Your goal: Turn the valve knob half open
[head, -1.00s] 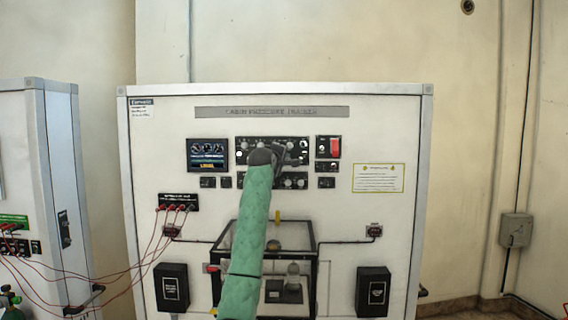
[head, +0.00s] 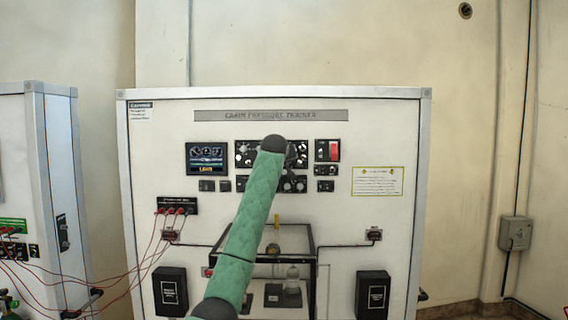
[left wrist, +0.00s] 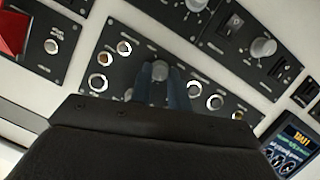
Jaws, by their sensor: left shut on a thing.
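In the left wrist view my left gripper (left wrist: 160,82) has its two blue-grey fingers on either side of a round grey knob (left wrist: 159,69), shut on it. The knob sits on a dark panel strip (left wrist: 120,33) with several ringed sockets. This view is turned, so the panel looks tilted. Whether this is the valve knob cannot be read from its label. In the head view my green-sleeved arm reaches up to the dark control panels (head: 243,150) of the white trainer board. Its dark end covers the knob there. My right gripper is not in view.
Below the panels a black-framed clear box (head: 312,238) juts from the white board (head: 350,120). A display (head: 207,157) is at left, a red switch (head: 334,150) at right. Red cables (head: 150,250) hang at left. In the wrist view another grey knob (left wrist: 264,47) is nearby.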

